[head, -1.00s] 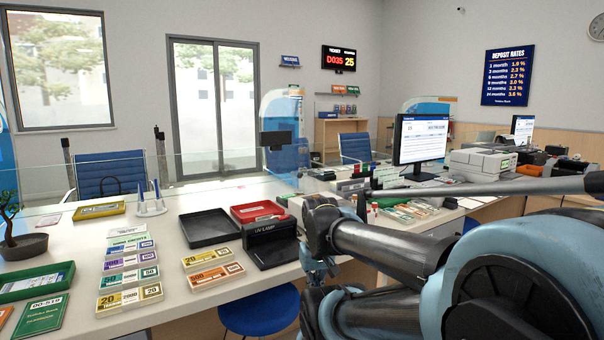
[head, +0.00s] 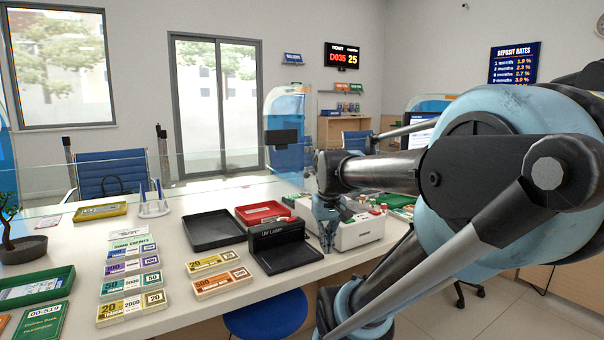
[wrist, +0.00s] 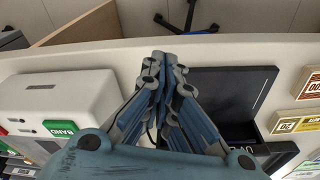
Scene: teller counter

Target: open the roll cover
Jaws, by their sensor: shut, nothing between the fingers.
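A white machine (head: 358,235) with a green BAND label stands at the counter's front edge; it also shows in the wrist view (wrist: 60,96) at the left. I cannot make out a separate roll cover or a seam on its housing. My gripper (head: 328,248) points down between this machine and the black UV lamp (head: 285,257). In the wrist view my gripper (wrist: 164,58) has its fingers together and empty, beside the machine's end. My arm hides part of the machine in the head view.
The UV lamp is close on the gripper's other side in the wrist view (wrist: 228,92). A black tray (head: 213,230), a red tray (head: 265,211) and banknote bundles (head: 222,280) lie farther left. A blue stool (head: 266,316) stands below the counter's front edge.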

